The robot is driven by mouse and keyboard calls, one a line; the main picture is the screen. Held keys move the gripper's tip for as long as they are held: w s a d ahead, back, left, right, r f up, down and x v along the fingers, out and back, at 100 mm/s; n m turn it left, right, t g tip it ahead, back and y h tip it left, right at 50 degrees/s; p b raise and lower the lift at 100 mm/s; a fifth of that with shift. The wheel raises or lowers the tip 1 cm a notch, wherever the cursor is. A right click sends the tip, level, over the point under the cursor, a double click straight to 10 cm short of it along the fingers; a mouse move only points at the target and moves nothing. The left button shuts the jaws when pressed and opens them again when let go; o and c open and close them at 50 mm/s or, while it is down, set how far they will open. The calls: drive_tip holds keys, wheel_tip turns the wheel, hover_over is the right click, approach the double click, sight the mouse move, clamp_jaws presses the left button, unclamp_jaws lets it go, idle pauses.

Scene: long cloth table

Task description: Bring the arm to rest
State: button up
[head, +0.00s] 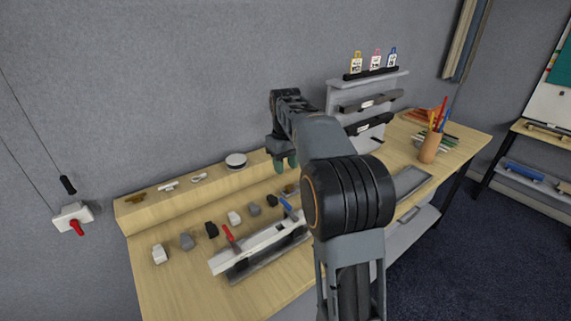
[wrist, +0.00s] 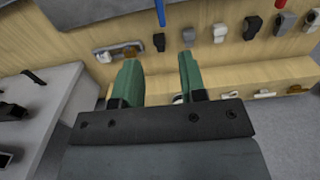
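My arm reaches out over the long table in the head view. My gripper (head: 285,162) hangs near the raised wooden ledge at the back, just left of the grey drawer unit. In the wrist view my gripper (wrist: 157,78) shows two green fingers standing apart, with a clear gap and nothing held between them. The fingertips are above the wooden tabletop (head: 165,285). What lies directly behind my arm in the head view is hidden.
A grey drawer unit (head: 338,97) stands close right of my gripper. Several small grey, white and black blocks lie along the table. A white rail (head: 262,245) with red- and blue-handled tools sits in front. A pencil cup (head: 429,147) stands at the right.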

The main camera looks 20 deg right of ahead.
drive_tip(key=s+a+f+t, duration=0.1)
drive_tip(key=s+a+f, duration=0.1)
drive_tip(key=s, duration=0.5)
drive_tip(key=s+a+f+m+t, duration=0.1)
drive_tip(key=s+a+f, duration=0.1)
drive_tip(key=s+a, duration=0.3)
drive_tip(key=s+a+f+m+t, duration=0.1)
drive_tip(key=s+a+f+t, duration=0.1)
drive_tip(key=s, duration=0.7)
drive_tip(key=shift+s+a+f, duration=0.4)
drive_tip(key=shift+a+f, duration=0.1)
drive_tip(key=shift+a, duration=0.15)
